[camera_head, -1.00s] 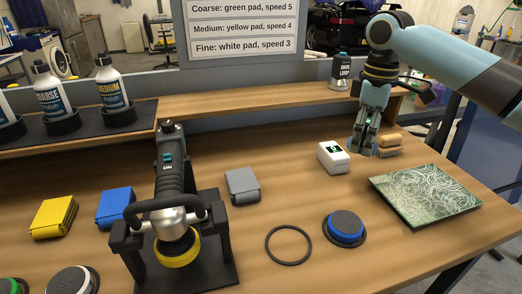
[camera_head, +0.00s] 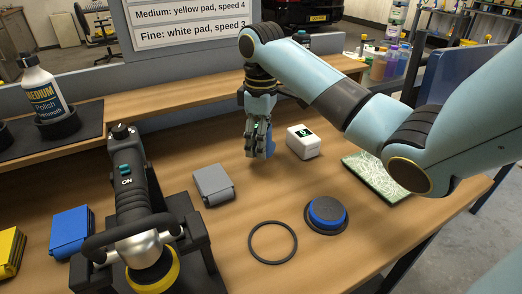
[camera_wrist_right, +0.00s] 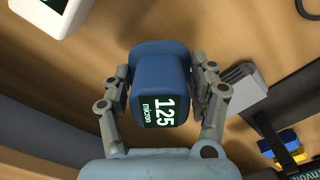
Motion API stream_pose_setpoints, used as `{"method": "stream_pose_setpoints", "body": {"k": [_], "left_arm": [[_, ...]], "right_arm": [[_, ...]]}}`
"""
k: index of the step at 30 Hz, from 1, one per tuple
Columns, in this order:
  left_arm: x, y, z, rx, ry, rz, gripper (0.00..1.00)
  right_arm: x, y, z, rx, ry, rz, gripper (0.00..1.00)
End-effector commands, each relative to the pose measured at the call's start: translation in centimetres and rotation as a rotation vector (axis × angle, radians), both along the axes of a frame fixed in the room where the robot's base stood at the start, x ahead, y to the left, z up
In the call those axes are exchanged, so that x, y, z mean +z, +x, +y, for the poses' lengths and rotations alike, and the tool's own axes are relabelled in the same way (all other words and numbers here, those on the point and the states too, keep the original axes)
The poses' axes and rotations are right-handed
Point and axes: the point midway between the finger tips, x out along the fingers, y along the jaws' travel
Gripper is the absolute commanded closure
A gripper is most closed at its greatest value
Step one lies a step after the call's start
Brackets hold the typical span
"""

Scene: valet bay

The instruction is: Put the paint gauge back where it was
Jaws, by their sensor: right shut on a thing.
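The paint gauge (camera_wrist_right: 158,62) is a blue, rounded block with a dark display reading 125 micron. My right gripper (camera_wrist_right: 160,80) is shut on it, one finger on each side, in the right wrist view. In the head view my right gripper (camera_head: 260,142) points down over the wooden bench, just left of a white box. My left gripper is not in view.
A white box with a green display (camera_head: 303,142), a grey folded cloth (camera_head: 213,184), a black ring (camera_head: 272,243), a blue pad (camera_head: 327,213) and a patterned panel (camera_head: 375,177) lie around. A polisher (camera_head: 130,190) stands on its stand at left. A raised shelf (camera_head: 200,98) runs behind.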

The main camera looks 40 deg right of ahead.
Motion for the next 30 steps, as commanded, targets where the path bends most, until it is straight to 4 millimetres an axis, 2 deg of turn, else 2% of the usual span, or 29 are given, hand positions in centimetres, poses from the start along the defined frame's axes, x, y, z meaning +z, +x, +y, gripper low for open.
{"method": "stream_pose_setpoints", "body": {"k": [6,8,19,20,25,30], "left_arm": [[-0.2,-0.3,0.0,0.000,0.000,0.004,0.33],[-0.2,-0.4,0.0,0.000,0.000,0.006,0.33],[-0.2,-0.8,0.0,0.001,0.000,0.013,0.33],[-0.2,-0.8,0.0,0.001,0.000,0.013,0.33],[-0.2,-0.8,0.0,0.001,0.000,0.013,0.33],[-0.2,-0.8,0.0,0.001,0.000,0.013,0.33]], "right_arm": [[-3.3,-0.1,0.1,-0.001,0.001,0.005,0.81],[-3.8,-0.1,0.0,0.000,0.000,0.004,0.81],[-4.1,-0.1,0.0,0.000,0.000,0.002,0.81],[-4.2,-0.1,0.0,0.000,0.000,0.002,0.38],[-4.2,-0.1,0.0,0.000,0.000,0.002,0.17],[-4.1,-0.1,0.0,0.000,0.000,0.002,0.17]]}}
